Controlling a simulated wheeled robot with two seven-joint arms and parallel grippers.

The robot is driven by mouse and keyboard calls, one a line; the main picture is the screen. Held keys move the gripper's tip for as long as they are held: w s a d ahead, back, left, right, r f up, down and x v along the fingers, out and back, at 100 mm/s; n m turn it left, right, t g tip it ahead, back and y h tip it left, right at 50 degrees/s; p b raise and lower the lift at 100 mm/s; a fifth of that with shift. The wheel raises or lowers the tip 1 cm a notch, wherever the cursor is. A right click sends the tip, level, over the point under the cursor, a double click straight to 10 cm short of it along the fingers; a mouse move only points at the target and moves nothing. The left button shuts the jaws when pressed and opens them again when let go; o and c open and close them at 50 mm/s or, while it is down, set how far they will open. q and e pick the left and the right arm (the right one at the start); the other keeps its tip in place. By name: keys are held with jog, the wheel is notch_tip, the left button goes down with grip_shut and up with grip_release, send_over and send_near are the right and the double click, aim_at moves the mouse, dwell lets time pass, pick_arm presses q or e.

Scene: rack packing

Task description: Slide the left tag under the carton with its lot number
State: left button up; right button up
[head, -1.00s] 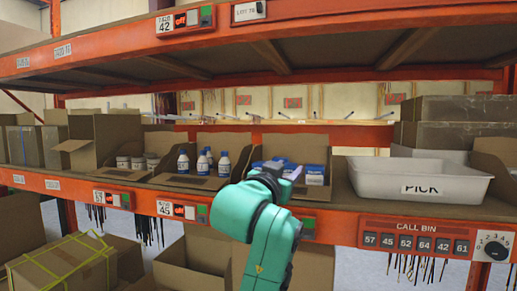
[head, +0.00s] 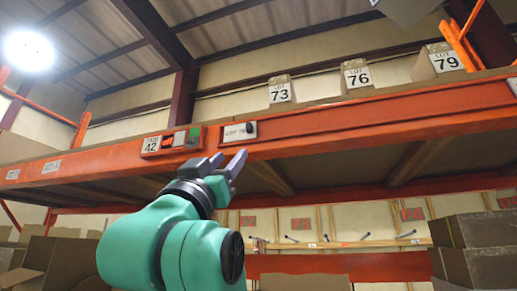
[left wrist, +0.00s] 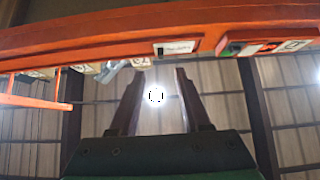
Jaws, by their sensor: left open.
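Cartons marked LOT 73 (head: 280,91), LOT 76 (head: 356,75) and LOT 79 (head: 446,60) stand above the beam to the right. My left gripper (head: 230,160) is open and empty, just below the tag and apart from it. In the left wrist view its two fingers (left wrist: 157,78) point toward the beam. My right gripper is out of view.
A call display marked 42 (head: 170,141) with a green button is on the beam left of the tag. Another white label (head: 512,86) is at the far right. Brown boxes (head: 480,240) are stacked on the lower shelf at right.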

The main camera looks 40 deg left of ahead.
pick_arm(q)
jog(key=w+r+p, duration=0.1)
jog(key=w, duration=0.1)
jog(key=p, duration=0.3)
send_near(248, 130)
jog(key=p+x, duration=0.6)
jog(key=x, duration=0.3)
jog(key=shift+w+a+r, duration=0.1)
jog(key=shift+w, duration=0.1)
jog(key=shift+s+r, duration=0.1)
jog(key=shift+s, duration=0.45)
jog(key=shift+d, duration=0.25)
jog(key=shift+c, duration=0.9)
jog(key=shift+w+a, duration=0.1)
jog(key=shift+w, duration=0.2)
grip_shut()
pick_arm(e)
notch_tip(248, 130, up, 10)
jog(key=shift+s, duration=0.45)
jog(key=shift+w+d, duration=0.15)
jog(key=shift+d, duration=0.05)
